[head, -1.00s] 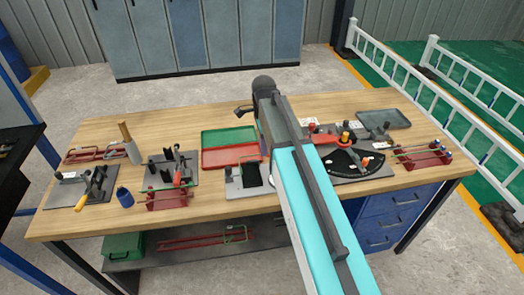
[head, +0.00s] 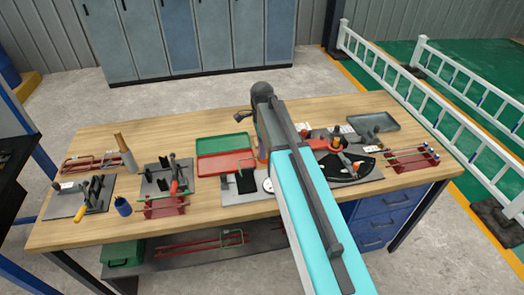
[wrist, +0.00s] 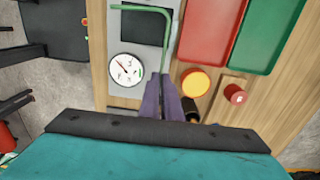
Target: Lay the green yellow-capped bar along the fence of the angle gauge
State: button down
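A green bent bar (wrist: 167,40) shows at the top of the wrist view, with its long leg ending between my fingers. No yellow cap shows on the visible part. My gripper (wrist: 162,77) has its purple fingers close together, shut on this bar. The bar passes above a grey plate with a white dial. The angle gauge, a black fan-shaped plate (head: 350,171) with a red arm, lies at the right of the bench in the head view. My arm hides part of it, and I cannot make out its fence clearly. My gripper is left of the gauge, mostly hidden in the head view.
The white dial (wrist: 125,69) sits by my fingers. A yellow round-topped thing (wrist: 195,82) and a red-topped one (wrist: 235,94) stand close on the right. Red (head: 224,163) and green (head: 224,142) trays lie behind. A bar rack (head: 410,157) stands far right.

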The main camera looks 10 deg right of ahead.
jog(key=shift+r, duration=0.1)
jog(key=shift+f+b, duration=1.6)
jog(key=shift+f, duration=2.05)
jog(key=shift+f, duration=0.2)
jog(key=shift+w+r, duration=0.1)
jog(key=shift+w, duration=0.3)
jog(key=c, duration=1.9)
grip_release()
jog(key=shift+r, duration=0.15)
notch_tip(320, 180, up, 14)
jog(key=b, duration=0.3)
jog(key=shift+w+f+b, duration=0.15)
jog(key=shift+f+b, duration=0.1)
jog(key=shift+b, duration=0.15)
